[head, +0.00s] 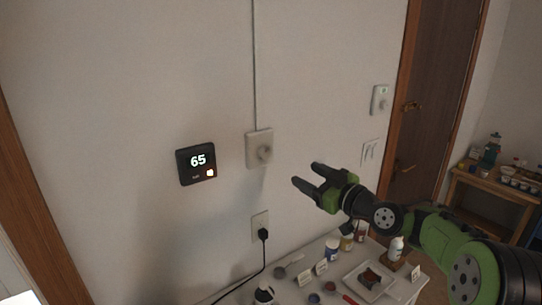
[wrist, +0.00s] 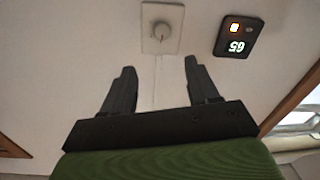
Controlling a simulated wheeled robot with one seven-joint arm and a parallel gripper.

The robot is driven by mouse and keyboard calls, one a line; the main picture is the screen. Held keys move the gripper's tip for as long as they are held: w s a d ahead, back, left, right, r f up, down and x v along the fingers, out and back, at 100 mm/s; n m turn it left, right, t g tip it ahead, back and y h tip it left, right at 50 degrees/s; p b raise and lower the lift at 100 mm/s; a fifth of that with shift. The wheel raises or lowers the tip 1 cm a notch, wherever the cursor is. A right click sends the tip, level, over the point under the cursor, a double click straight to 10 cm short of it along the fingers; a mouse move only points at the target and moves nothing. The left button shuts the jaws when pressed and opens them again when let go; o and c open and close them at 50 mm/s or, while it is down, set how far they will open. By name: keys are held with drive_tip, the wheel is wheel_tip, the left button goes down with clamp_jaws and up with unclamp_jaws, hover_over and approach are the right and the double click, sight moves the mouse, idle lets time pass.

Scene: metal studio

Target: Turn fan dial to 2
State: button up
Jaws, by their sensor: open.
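A fan dial (head: 264,153) sits on a pale wall plate (head: 252,148) in the middle of the wall in the head view. In the wrist view the round dial (wrist: 161,31) is at the top, ahead of and between my fingers. Its markings are too small to read.
A black thermostat (head: 197,163) reading 65 hangs left of the middle dial. An outlet with a black plug (head: 262,233) is below. A white table (head: 238,292) with jars and a tray stands under it. A brown door (head: 435,90) is at right.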

sight(266, 154)
drive_tip(key=p+x, duration=0.5)
drive_tip(key=x, duration=0.9)
drive_tip(key=shift+w+a+p, duration=0.15)
drive_tip(key=shift+a+p, duration=0.15)
drive_tip(key=shift+a, duration=0.2)
drive_tip(key=shift+w+a+f, duration=0.15)
drive_tip(key=shift+w, duration=0.1)
drive_tip(key=c, duration=1)
drive_tip(key=shift+c, duration=0.2)
